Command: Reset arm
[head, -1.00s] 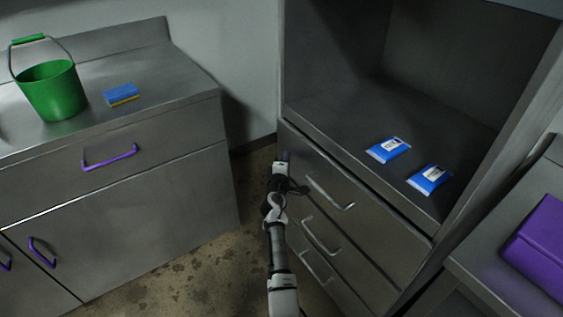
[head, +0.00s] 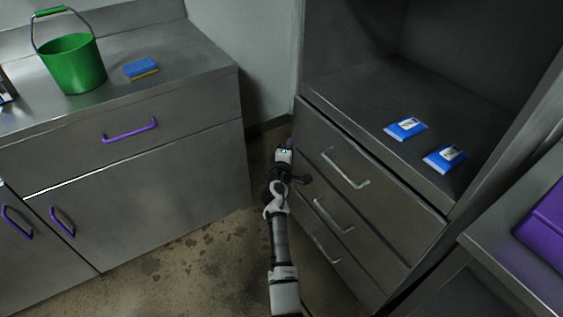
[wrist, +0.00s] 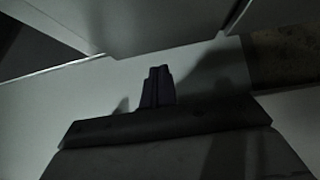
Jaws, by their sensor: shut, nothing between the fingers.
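My arm reaches up from the bottom middle of the head view, over the floor between the counter and the drawer cabinet. My gripper (head: 290,146) is at its far end, close to the left edge of the drawer cabinet. In the wrist view the gripper's fingers (wrist: 158,87) are dark and pressed together with nothing held. A pale wall and cabinet panels lie beyond them. I cannot tell whether the gripper touches the cabinet.
A steel drawer cabinet (head: 352,205) with a shelf and two blue packets (head: 406,129) (head: 445,158) stands right. The left counter (head: 190,62) holds a green bucket (head: 74,66) and a blue-yellow sponge (head: 141,69). A purple box (head: 546,222) is far right. Stained floor (head: 185,262) is open between.

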